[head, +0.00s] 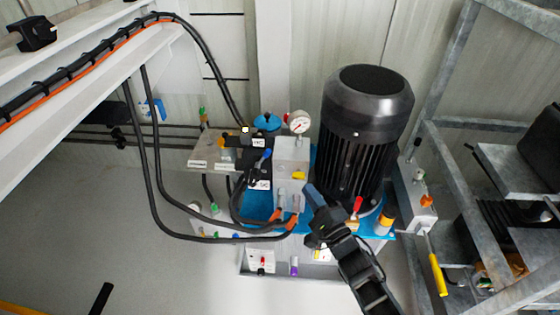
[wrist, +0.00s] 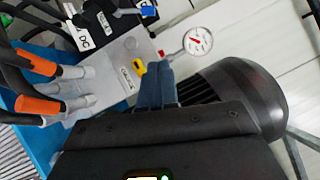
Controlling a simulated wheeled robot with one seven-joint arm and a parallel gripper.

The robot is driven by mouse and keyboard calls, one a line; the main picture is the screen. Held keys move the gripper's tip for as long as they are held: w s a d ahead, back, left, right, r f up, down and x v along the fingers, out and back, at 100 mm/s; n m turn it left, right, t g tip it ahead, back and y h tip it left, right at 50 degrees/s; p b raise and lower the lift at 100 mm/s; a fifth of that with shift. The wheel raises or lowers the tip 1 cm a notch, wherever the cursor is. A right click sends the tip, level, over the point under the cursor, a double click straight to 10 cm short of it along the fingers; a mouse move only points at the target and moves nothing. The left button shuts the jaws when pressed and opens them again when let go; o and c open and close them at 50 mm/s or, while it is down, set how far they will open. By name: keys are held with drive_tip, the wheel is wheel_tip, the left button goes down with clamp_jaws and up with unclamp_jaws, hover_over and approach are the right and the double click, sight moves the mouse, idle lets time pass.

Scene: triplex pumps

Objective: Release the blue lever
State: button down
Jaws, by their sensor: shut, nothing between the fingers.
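A small blue lever (head: 267,153) sticks out of the black valve block left of the grey manifold in the head view. A blue piece, likely the same lever, shows at the top of the wrist view (wrist: 148,11). My gripper (head: 311,190) is in front of the manifold, to the right of and below the lever in the head view. Its blue-grey fingers also show in the wrist view (wrist: 155,70). They are shut, empty and apart from the lever. A yellow lever (wrist: 138,70) shows beside the fingertips; I cannot tell whether they touch it.
A large black motor (head: 365,130) stands right of my gripper. A pressure gauge (head: 299,122) tops the manifold (head: 290,153). Hoses with orange fittings (head: 277,214) run at the left. A red lever (head: 357,205) is near the motor base. Metal framing (head: 462,180) stands at the right.

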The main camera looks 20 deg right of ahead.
drive_tip(key=shift+w, duration=0.1)
drive_tip(key=b, duration=0.3)
approach(280, 159)
drive_tip(key=w, duration=0.1)
drive_tip(key=w+d+r, duration=0.1)
drive_tip(key=w, duration=0.1)
drive_tip(key=w+r, duration=0.1)
drive_tip(key=w, duration=0.1)
drive_tip(key=shift+d+r, duration=0.2)
drive_tip(key=shift+w+a+r+b, duration=0.3)
drive_tip(key=shift+w+a+r, duration=0.1)
drive_tip(key=shift+w+a, duration=0.25)
drive_tip(key=shift+w+a+r+b, duration=0.35)
drive_tip(key=shift+w+a, duration=0.2)
drive_tip(key=shift+a, duration=0.2)
drive_tip(key=shift+r+p, duration=0.15)
drive_tip(key=shift+p, duration=0.15)
